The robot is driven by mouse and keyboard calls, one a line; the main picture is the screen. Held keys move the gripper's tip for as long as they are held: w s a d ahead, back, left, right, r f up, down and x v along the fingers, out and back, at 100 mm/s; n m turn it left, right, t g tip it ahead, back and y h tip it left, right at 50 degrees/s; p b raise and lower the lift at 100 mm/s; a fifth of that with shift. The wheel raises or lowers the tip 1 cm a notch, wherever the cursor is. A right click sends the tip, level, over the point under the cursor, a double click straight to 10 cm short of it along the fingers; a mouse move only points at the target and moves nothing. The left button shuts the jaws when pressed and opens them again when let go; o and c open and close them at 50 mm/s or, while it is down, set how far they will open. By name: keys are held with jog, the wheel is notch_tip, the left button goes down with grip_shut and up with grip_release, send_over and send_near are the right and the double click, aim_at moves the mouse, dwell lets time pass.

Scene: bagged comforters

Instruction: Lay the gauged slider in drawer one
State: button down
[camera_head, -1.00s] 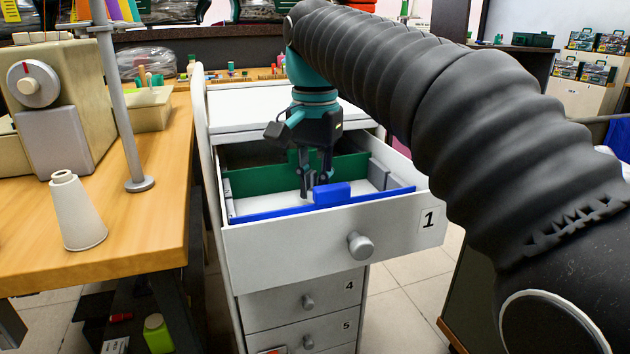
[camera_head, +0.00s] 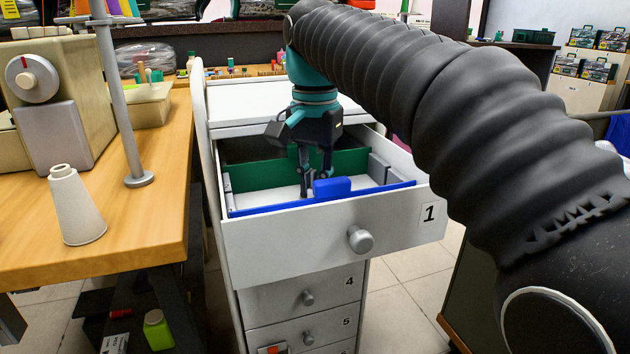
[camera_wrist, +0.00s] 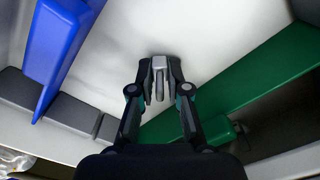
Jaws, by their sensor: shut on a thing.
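Drawer one (camera_head: 290,234), grey-white with a round knob and the label 1, is pulled open. My gripper (camera_head: 314,192) points down inside it, between the blue strip at the front and the green divider behind. In the wrist view my gripper (camera_wrist: 160,88) is shut on a small grey metal piece, which I take to be the gauged slider (camera_wrist: 159,64). The slider is over the white drawer floor (camera_wrist: 200,30); whether it touches the floor I cannot tell. In the head view the fingers and the blue block hide the slider.
A blue strip with a raised block (camera_head: 332,187) runs along the drawer front. A green divider (camera_head: 250,172) crosses behind my gripper. Grey blocks (camera_wrist: 72,112) line one side. A wooden table (camera_head: 150,210) with a thread cone (camera_head: 76,208) stands at left.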

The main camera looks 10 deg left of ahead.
jog(key=shift+f, duration=0.15)
jog(key=shift+c, duration=2.1)
grip_release()
jog(key=shift+r+p, duration=3.5)
jog(key=shift+p, duration=0.35)
